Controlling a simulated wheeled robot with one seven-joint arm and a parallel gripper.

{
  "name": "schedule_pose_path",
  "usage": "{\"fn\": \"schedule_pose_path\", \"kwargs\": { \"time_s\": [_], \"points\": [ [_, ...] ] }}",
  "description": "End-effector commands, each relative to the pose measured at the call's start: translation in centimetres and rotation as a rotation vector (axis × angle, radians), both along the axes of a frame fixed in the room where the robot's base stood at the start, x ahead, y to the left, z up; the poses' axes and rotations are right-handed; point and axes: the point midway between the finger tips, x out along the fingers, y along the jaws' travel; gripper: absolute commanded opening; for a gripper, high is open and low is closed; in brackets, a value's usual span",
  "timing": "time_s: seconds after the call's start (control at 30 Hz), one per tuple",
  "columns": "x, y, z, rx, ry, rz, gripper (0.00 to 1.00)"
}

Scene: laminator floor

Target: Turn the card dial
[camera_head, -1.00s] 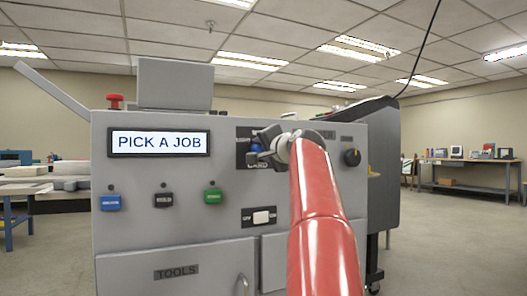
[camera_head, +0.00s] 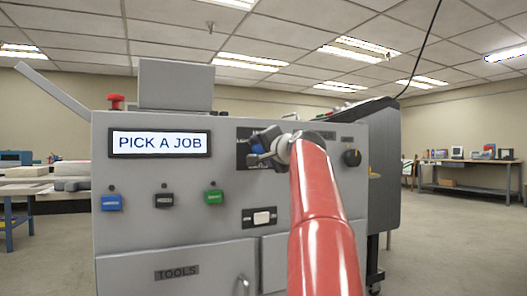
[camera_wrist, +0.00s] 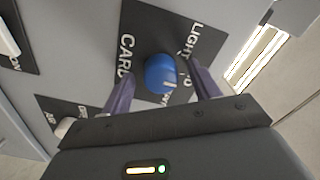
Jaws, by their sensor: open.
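The card dial (camera_wrist: 161,74) is a round blue knob with a pale mark, on a black plate (camera_wrist: 137,22) lettered CARD and LIGHT in the wrist view. My gripper (camera_wrist: 160,88) is open, with one purple-grey finger on each side of the dial. I cannot tell whether either finger touches it. In the head view my gripper (camera_head: 256,152) is at the black plate (camera_head: 242,150) on the machine's front, and it and my red arm cover much of the plate.
The grey machine's screen (camera_head: 160,143) reads PICK A JOB. Below are a blue button (camera_head: 111,202), a black button (camera_head: 163,200), a green button (camera_head: 214,197) and a white rocker switch (camera_head: 262,217). A black knob (camera_head: 352,157) is to the right of my arm.

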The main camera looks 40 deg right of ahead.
Motion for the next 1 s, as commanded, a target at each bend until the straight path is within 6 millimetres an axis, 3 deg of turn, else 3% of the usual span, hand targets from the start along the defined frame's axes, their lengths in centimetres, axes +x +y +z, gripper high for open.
{"fn": "schedule_pose_path", "kwargs": {
  "time_s": [0.5,1.0],
  "points": [
    [-6.8,1.6,-0.2,-0.001,0.001,0.000,0.61],
    [-7.6,1.8,0.0,0.000,0.000,0.001,0.61]
  ]
}}
